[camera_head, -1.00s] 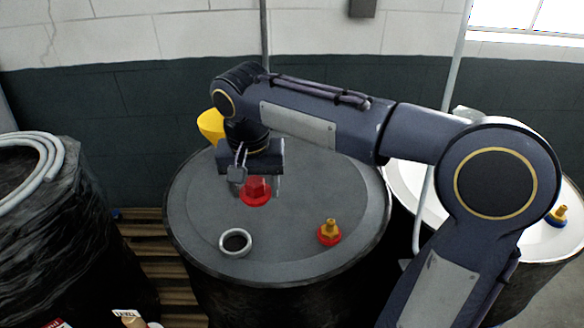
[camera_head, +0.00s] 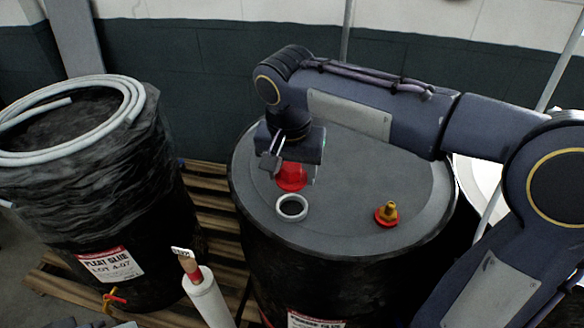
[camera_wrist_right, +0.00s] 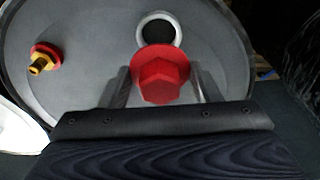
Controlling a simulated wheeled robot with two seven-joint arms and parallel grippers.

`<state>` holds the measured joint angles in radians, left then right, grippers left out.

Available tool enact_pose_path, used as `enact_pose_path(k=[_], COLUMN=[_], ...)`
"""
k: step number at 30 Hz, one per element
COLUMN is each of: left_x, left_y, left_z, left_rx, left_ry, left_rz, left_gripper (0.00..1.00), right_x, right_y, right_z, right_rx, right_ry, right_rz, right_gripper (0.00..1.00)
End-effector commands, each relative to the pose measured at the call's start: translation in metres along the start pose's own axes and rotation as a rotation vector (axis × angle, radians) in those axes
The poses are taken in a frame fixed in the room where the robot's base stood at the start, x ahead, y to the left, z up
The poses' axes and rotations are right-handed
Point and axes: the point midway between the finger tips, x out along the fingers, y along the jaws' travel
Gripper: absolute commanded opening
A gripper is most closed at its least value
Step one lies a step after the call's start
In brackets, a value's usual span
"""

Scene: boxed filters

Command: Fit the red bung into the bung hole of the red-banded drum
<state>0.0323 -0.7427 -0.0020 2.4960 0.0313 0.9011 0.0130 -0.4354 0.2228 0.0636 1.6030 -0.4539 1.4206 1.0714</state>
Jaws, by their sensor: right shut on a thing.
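My right gripper (camera_head: 294,180) is shut on the red bung (camera_head: 291,177), which has a hexagonal head. It holds the bung over the grey lid of the middle drum (camera_head: 350,215), just behind the bung hole (camera_head: 292,207), a dark opening with a pale raised ring. In the right wrist view, the bung (camera_wrist_right: 162,82) sits between the two fingers and overlaps the near edge of the ring (camera_wrist_right: 158,15). The bung is beside the hole, not in it; its height above the lid is hard to judge. My left gripper is not in view.
A brass fitting with a red base (camera_head: 387,214) stands on the lid to the right. A black-wrapped drum (camera_head: 135,190) with a coiled grey hose (camera_head: 135,90) stands left. A white tube (camera_head: 207,300) with a brush-like top is in front. Pallet slats (camera_head: 205,190) lie between drums.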

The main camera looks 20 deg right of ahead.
Motion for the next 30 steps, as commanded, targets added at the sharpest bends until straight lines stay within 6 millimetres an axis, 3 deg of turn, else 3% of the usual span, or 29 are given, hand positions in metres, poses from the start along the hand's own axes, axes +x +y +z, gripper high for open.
enact_pose_path(k=[15, 30], left_x=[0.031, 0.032], left_y=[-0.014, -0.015], left_z=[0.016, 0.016], left_rx=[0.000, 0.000], left_ry=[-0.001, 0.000], left_rz=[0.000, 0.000], left_gripper=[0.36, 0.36], right_x=[0.048, 0.052], right_y=[0.000, 0.000], right_z=[0.007, 0.008], right_rx=[0.000, 0.000], right_ry=[0.000, 0.000], right_rz=[0.000, 0.000], right_gripper=[0.35, 0.35])
